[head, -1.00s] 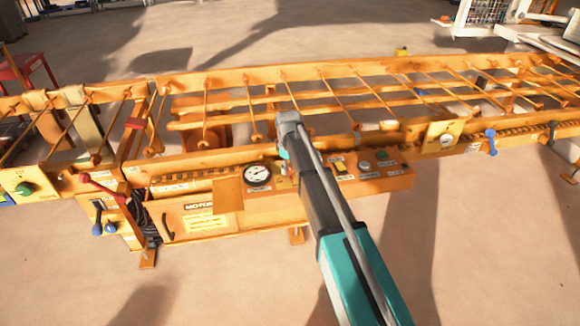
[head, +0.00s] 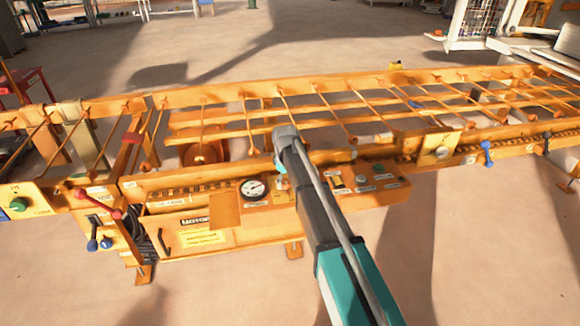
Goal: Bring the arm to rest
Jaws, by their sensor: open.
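A small teal part shows just below that joint. My gripper is not visible; the arm hides what lies behind it. I cannot tell whether any part of the arm touches the machine.
A panel with buttons (head: 361,180) lies just right of my arm. Red-knobbed (head: 80,194) and blue-knobbed levers (head: 92,245) stick out at the left, and another blue lever (head: 487,152) at the right. The floor (head: 490,260) in front is clear.

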